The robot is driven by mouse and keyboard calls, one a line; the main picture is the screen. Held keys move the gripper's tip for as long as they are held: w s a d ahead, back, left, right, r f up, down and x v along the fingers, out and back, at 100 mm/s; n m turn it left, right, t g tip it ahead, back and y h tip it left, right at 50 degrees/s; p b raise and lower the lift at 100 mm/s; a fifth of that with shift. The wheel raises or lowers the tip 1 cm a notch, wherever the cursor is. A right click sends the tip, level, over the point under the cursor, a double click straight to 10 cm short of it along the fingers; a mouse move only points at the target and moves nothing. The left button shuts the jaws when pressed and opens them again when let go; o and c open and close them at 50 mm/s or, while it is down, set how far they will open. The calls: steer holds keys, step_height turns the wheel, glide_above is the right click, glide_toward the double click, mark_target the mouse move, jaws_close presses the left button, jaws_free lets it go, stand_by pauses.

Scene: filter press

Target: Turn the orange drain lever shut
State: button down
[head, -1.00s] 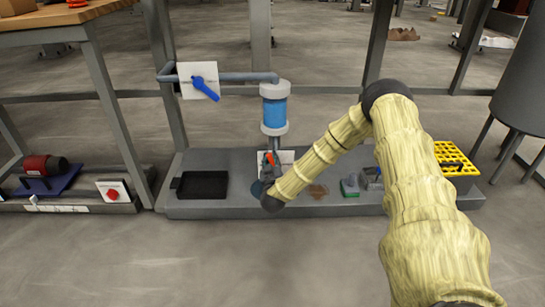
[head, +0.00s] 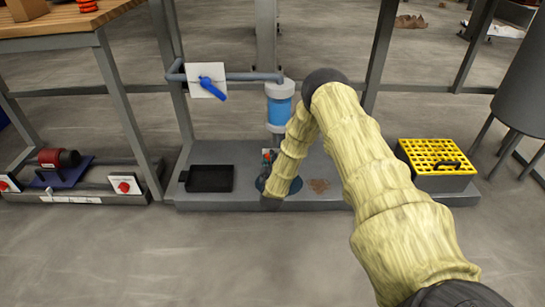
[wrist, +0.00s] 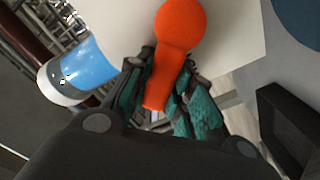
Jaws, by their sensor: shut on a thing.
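The orange drain lever (wrist: 175,40) fills the upper middle of the wrist view, with its round hub at the top and its handle pointing down. My gripper (wrist: 166,95) is shut on the lever's handle, with teal-padded fingers on both sides of it. A pale plate lies behind the lever. In the head view my arm hides most of the lever and the gripper. The blue filter housing (head: 280,112) with white caps stands above the lever, and it also shows tilted at the left of the wrist view (wrist: 84,66).
A blue lever (head: 212,88) sits on a white plate on the pipe at upper left. A black tray (head: 209,179) lies left of my gripper on the grey base (head: 225,205). A yellow-topped crate (head: 437,158) stands at right. The floor in front is clear.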

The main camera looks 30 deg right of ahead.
steer(key=shift+a+f, duration=0.1)
stand_by(0.5)
steer(key=c, duration=1.2)
jaws_free()
steer(key=shift+c, duration=0.2)
steer(key=v, duration=1.2)
steer(key=shift+s, duration=0.1)
